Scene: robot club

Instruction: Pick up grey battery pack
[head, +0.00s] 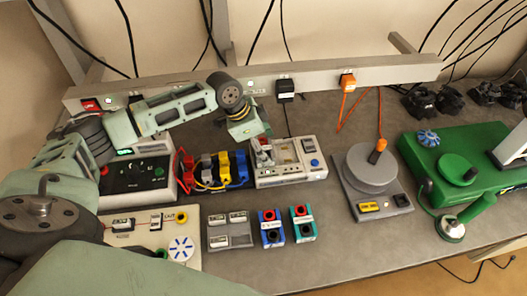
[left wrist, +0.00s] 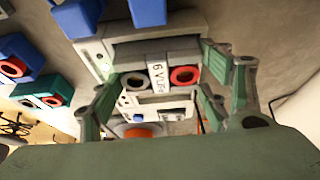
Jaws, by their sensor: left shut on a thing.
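The grey battery pack (left wrist: 158,76) shows in the left wrist view with a white 6 V label between a black and a red round terminal. My left gripper (left wrist: 160,90) has its green fingers on either side of the pack, shut on it. In the head view my left gripper (head: 264,153) points down over the left part of a light-grey charger-like unit (head: 298,171) and hides most of the pack there. I cannot tell whether the pack touches the unit below. My right gripper is not in view.
Blue, yellow and red blocks with wires (head: 212,172) stand just left of the gripper. A black-topped meter box (head: 142,178) is farther left. Blue and green terminal blocks (head: 302,224) lie in front. A round turntable (head: 371,168) and a green machine (head: 468,150) stand right.

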